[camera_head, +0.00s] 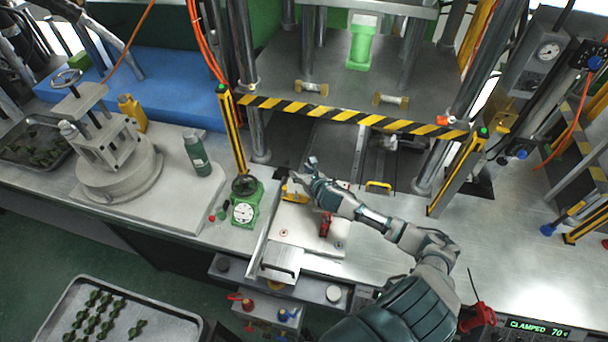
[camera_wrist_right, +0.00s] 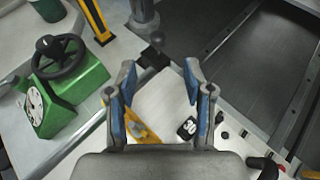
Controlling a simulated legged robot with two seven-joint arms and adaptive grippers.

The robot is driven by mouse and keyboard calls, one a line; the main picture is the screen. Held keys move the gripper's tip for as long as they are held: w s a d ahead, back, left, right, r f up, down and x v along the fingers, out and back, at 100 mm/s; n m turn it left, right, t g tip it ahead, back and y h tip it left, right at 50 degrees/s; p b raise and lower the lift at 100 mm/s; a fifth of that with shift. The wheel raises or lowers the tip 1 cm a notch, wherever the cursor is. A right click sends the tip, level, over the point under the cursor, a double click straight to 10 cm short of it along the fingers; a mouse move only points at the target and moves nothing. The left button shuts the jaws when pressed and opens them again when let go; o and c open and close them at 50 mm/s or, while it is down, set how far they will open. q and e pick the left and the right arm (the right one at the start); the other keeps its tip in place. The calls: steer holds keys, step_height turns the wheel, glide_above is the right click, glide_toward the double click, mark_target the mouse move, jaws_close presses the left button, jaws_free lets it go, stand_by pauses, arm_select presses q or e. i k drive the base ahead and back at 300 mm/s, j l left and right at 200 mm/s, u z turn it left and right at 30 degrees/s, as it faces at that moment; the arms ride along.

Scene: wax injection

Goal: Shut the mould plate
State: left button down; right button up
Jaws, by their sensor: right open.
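The pale metal mould plate (camera_head: 305,242) lies at the front of the press, in the middle of the head view. It has a yellow piece (camera_head: 294,194) at its far left corner and a red part on top. The right wrist view shows the plate (camera_wrist_right: 165,95) below my fingers, with the yellow piece (camera_wrist_right: 143,134) and a black square marked 20 (camera_wrist_right: 187,128). My right gripper (camera_head: 303,171) is over the plate's far left end; its two blue-padded fingers (camera_wrist_right: 160,75) are apart with nothing between them. My left gripper is out of view.
The press has a yellow-black striped bar (camera_head: 350,116) across its front and upright posts. A green gauge block (camera_head: 246,205) stands just left of the plate, with a green bottle (camera_head: 197,152) further left.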

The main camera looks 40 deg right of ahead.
mark_target(291, 229)
steer(key=k+j, duration=1.2)
steer(key=j, duration=0.1)
